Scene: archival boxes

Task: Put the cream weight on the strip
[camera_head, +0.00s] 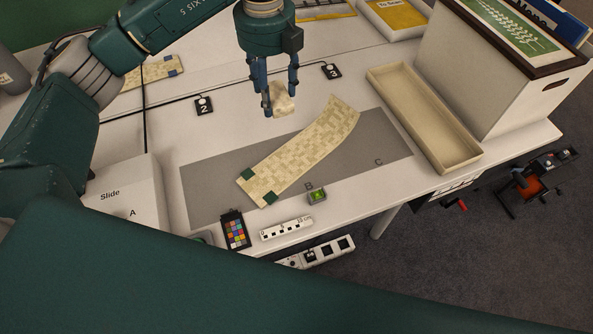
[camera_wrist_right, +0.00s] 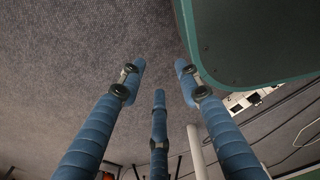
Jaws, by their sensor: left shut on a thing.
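The cream weight (camera_head: 283,103) is a small pale block between the fingers of my left gripper (camera_head: 281,108), which is shut on it. In the head view it appears close to the upper left edge of the strip; its exact height is hard to tell. The strip (camera_head: 305,150) is a long cream patterned band lying slantwise on a grey mat (camera_head: 215,180). Its far right end looks curled up. Green pieces (camera_head: 249,174) sit on its near left corners. My right gripper (camera_wrist_right: 160,95) shows in the right wrist view with its fingers spread, empty, over the carpet.
A long empty cream tray (camera_head: 470,158) and a large white box (camera_head: 490,90) stand at the right. A green level (camera_head: 317,195), a colour card (camera_head: 235,229) and a scale bar (camera_head: 286,228) lie near the front edge. A white Slide box (camera_head: 130,200) stands at the left.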

